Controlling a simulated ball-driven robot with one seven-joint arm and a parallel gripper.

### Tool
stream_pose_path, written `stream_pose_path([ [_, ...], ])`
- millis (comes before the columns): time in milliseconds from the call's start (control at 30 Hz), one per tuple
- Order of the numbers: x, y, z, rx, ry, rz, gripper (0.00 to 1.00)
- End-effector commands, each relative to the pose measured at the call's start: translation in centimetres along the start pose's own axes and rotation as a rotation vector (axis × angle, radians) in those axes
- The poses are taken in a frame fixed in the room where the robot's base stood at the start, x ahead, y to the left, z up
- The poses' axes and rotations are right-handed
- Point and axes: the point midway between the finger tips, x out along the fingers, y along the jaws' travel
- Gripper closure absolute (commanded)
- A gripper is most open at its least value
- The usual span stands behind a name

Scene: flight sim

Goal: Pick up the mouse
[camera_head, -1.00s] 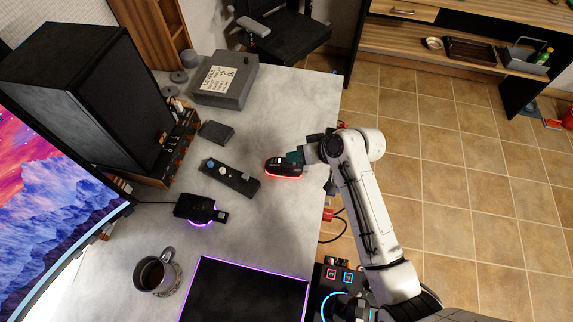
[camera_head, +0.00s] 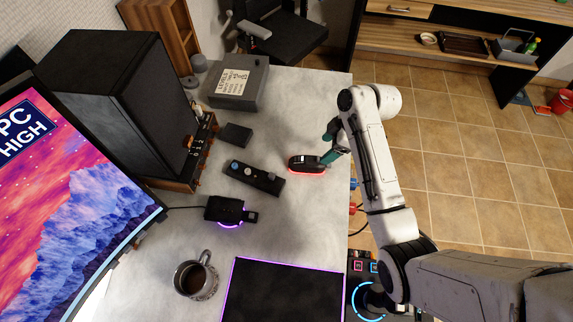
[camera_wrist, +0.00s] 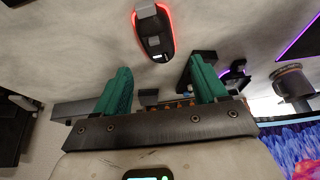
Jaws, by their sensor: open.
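The mouse (camera_head: 306,164) is black with a red glow around its base and lies on the grey desk (camera_head: 275,215) near its right edge. In the wrist view the mouse (camera_wrist: 153,30) shows at the top, beyond the fingertips and roughly between them. My gripper (camera_head: 334,155) is just right of the mouse in the head view; whether it touches cannot be told there. In the wrist view its two green fingers (camera_wrist: 158,75) are spread apart with nothing between them.
A mug (camera_head: 194,278) and a purple-edged mat (camera_head: 285,292) are nearer. A grey box (camera_head: 239,84), speaker (camera_head: 115,105) and monitor (camera_head: 75,190) stand around the desk.

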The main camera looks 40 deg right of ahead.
Motion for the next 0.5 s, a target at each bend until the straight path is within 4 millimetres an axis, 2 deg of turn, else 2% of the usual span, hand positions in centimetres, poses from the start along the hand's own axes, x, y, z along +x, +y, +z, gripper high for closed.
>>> stream_pose_path([
  [33,-0.4,0.2,0.6,-0.019,-0.011,-0.001,0.23],
  [100,-0.6,0.3,1.1,-0.042,-0.022,-0.007,0.17],
  [200,0.0,0.3,1.3,-0.055,-0.028,-0.012,0.08],
  [500,4.2,0.3,1.2,-0.055,-0.027,-0.011,0.08],
])
